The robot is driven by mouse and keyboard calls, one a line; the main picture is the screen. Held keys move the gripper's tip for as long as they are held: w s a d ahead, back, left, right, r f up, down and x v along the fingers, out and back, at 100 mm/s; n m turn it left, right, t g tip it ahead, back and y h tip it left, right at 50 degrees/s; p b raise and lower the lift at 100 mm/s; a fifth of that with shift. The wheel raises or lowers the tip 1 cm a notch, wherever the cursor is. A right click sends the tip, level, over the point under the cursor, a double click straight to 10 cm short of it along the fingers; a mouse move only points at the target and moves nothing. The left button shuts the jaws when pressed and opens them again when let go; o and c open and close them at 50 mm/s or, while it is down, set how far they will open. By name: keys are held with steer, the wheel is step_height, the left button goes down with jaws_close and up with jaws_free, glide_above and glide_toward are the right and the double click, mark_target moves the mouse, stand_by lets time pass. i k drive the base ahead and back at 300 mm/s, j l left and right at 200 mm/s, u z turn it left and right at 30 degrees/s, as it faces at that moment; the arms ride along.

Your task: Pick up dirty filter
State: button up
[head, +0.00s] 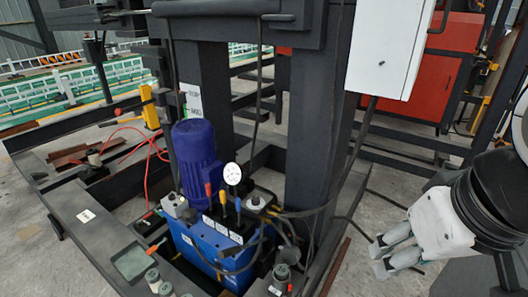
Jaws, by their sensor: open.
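My gripper (381,258) is at the right side of the head view, with its two fingers pointing left. It is open, and nothing shows between the fingers. No object is clearly marked as the dirty filter. Small grey cylinders (153,278) stand at the bottom left, in front of a blue hydraulic unit (208,254). Another small cylinder (280,276) stands to the right of the unit, and one more (95,157) stands on the frame at the left. I cannot tell which is the dirty filter. My gripper is well to the right of all of them.
A blue motor (196,160), a round gauge (232,174) and several hoses crowd the unit. A dark post (318,130) stands between the unit and my gripper's side. A white cabinet (390,50) hangs above. A framed plate (131,262) lies at the lower left.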

mark_target(282, 270)
steer(key=i+l+u, duration=0.2)
steer(key=i+j, duration=0.1)
steer(key=k+j+z, duration=0.2)
steer(key=j, duration=0.25)
steer(key=j+z, duration=0.15)
steer(key=j, duration=0.35)
steer(key=k+j+z, duration=0.2)
steer(key=j, duration=0.2)
steer(key=k+j+z, duration=0.15)
steer(key=j, duration=0.3)
steer(key=k+j+z, duration=0.2)
steer(key=j, duration=0.2)
steer(key=i, duration=0.1)
